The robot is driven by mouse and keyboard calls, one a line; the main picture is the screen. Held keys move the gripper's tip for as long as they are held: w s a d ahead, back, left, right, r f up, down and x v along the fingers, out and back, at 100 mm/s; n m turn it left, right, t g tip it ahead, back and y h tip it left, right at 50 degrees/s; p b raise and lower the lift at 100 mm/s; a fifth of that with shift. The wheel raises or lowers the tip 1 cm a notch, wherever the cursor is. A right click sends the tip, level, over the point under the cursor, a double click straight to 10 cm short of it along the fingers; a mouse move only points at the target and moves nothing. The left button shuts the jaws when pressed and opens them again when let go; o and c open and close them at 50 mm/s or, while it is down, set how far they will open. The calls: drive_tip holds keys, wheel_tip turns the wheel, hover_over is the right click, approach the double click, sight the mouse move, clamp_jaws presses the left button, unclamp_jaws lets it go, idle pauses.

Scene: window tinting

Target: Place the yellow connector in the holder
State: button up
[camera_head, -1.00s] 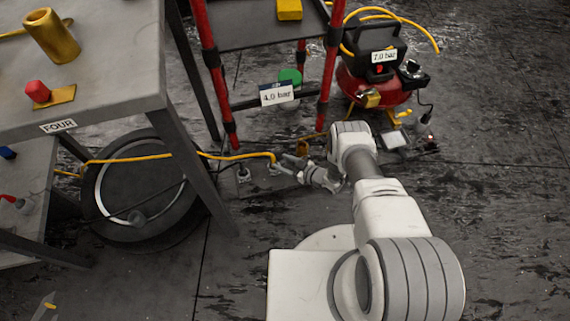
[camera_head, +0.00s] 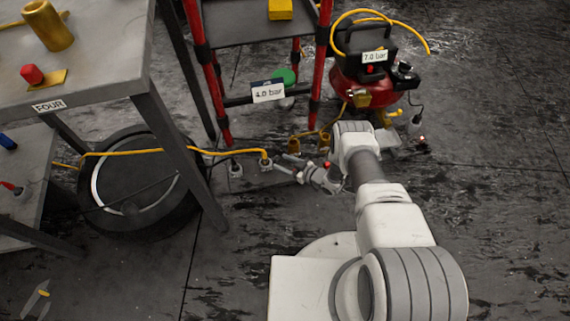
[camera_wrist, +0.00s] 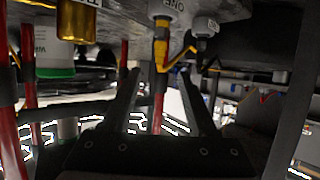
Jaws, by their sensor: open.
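The yellow connector (camera_head: 265,155) is the end of a yellow hose. It stands at the right one of two small pale holders (camera_head: 266,165) on the floor, left of my gripper; I cannot tell how firmly it is seated. In the wrist view, which looks upside down, the yellow connector (camera_wrist: 161,52) meets a round grey holder (camera_wrist: 168,10) with partly legible lettering. My gripper (camera_head: 282,163) is open, with its tips a little right of the connector. In the wrist view the two dark fingers of my gripper (camera_wrist: 158,75) are spread apart, with the connector showing beyond them.
The second holder (camera_head: 236,170) stands just left. A red-legged cart (camera_head: 222,95) with a 4.0 bar sign (camera_head: 268,92) is behind, and a red compressor (camera_head: 360,88) is behind right. A table (camera_head: 95,85) marked FOUR and a black wheel (camera_head: 135,185) are left. Floor in front is clear.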

drive_tip(key=shift+s+d+r, duration=0.2)
drive_tip(key=shift+d, duration=0.1)
drive_tip(key=shift+r, duration=0.1)
